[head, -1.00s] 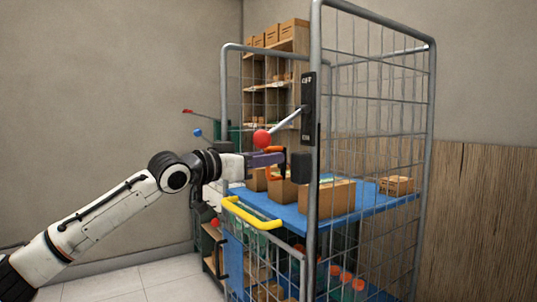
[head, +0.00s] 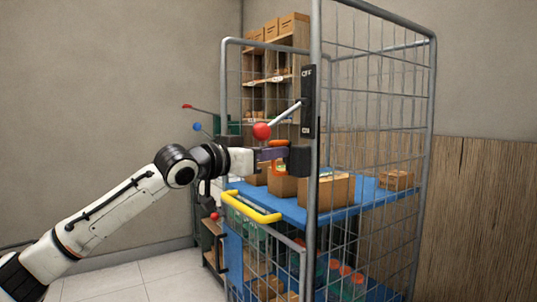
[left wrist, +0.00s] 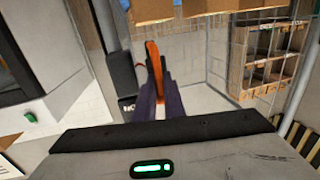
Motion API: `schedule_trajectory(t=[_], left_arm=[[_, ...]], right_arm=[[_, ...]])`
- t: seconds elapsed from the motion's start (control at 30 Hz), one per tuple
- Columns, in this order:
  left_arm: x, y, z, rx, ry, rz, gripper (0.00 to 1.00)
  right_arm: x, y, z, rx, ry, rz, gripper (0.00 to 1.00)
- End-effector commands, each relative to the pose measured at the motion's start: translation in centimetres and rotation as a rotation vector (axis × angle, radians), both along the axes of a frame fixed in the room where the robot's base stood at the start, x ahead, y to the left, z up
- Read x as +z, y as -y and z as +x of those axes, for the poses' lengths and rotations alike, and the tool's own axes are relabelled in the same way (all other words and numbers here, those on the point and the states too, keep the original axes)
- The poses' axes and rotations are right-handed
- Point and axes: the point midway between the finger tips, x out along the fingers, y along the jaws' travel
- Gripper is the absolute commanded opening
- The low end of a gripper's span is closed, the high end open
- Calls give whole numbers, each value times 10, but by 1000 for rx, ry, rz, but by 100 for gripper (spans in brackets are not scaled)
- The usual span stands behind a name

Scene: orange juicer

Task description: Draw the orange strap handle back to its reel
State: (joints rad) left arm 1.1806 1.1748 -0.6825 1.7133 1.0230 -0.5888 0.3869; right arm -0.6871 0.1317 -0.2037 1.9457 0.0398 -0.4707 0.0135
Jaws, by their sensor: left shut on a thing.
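The orange strap handle (head: 279,169) is a small orange loop beside the cage trolley's near post. My left gripper (head: 275,154), with purple fingers, is shut on it. The black reel (head: 299,160) is fixed to the post just right of the fingertips, with little or no gap visible between handle and reel. In the left wrist view, the orange handle (left wrist: 154,65) stands upright between the purple fingers, with a dark block, probably the reel (left wrist: 122,80), just left of it. My right gripper is not in view.
A red-knobbed lever (head: 262,131) on a black ON/OFF plate (head: 308,103) sits just above the gripper. A yellow handle (head: 252,208) is below it. The trolley's blue shelf (head: 290,208) carries cardboard boxes (head: 330,190) behind the post.

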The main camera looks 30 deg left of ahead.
Motion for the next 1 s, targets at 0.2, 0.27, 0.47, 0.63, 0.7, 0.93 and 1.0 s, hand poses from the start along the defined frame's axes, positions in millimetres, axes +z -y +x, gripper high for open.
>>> schedule_trajectory(t=[0.2, 0.27, 0.47, 0.63, 0.7, 0.93, 1.0], left_arm=[[0, 7, -3, -1, 0, -3, 0], [0, 7, -3, -2, 0, -3, 0], [-1, 7, -3, -2, -1, -3, 28], [0, 7, -3, -2, 1, -2, 28], [0, 7, -3, -2, 2, -2, 28], [0, 7, -3, -2, 2, -1, 28], [1, 5, -2, -1, 2, -1, 28]], right_arm=[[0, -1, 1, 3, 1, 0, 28], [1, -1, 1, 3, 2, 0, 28], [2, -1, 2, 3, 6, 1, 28], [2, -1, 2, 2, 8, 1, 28], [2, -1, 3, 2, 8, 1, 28], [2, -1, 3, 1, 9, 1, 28], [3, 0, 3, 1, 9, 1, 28]])
